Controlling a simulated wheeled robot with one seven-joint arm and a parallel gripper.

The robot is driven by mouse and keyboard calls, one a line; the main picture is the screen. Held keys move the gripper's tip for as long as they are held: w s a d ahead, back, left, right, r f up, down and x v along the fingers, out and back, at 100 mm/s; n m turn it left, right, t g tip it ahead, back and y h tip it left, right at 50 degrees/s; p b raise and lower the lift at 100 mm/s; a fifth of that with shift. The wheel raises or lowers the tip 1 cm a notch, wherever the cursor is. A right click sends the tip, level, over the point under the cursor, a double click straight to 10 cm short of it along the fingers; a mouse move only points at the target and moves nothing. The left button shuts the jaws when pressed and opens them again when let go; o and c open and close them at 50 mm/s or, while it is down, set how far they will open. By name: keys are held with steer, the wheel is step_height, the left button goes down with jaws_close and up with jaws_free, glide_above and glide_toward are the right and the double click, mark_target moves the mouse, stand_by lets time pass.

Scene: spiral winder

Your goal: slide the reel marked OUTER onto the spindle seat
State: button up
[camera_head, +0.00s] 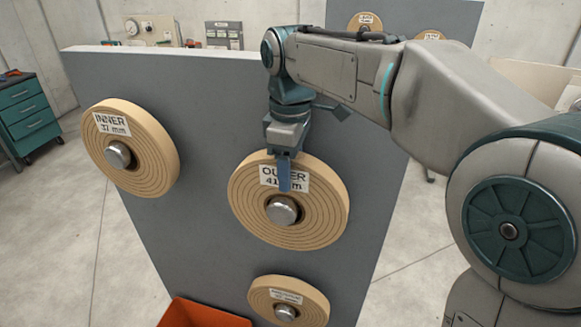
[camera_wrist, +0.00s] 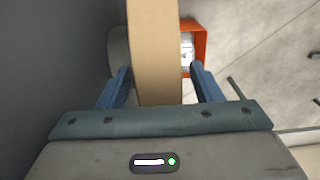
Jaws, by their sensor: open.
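The reel marked OUTER (camera_head: 305,225) is a wide, pale wooden disc with a white label. It hangs on a silver-ended peg (camera_head: 281,211) on a grey upright panel (camera_head: 215,110). My gripper (camera_head: 285,180) is at the reel's top edge, one blue finger in front of the label. In the wrist view, my open gripper (camera_wrist: 161,72) has one finger on each side of the reel's rim (camera_wrist: 155,40). I see a gap on the right side; contact on the left is unclear. I cannot make out the spindle seat in either view.
A reel marked INNER (camera_head: 150,150) hangs at the upper left, and a smaller labelled reel (camera_head: 310,298) hangs below. An orange bin (camera_head: 200,315) stands at the panel's foot. A teal drawer cabinet (camera_head: 30,115) stands far left. Another panel with reels (camera_head: 430,12) is behind my arm.

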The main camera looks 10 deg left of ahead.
steer(key=shift+f, duration=0.3)
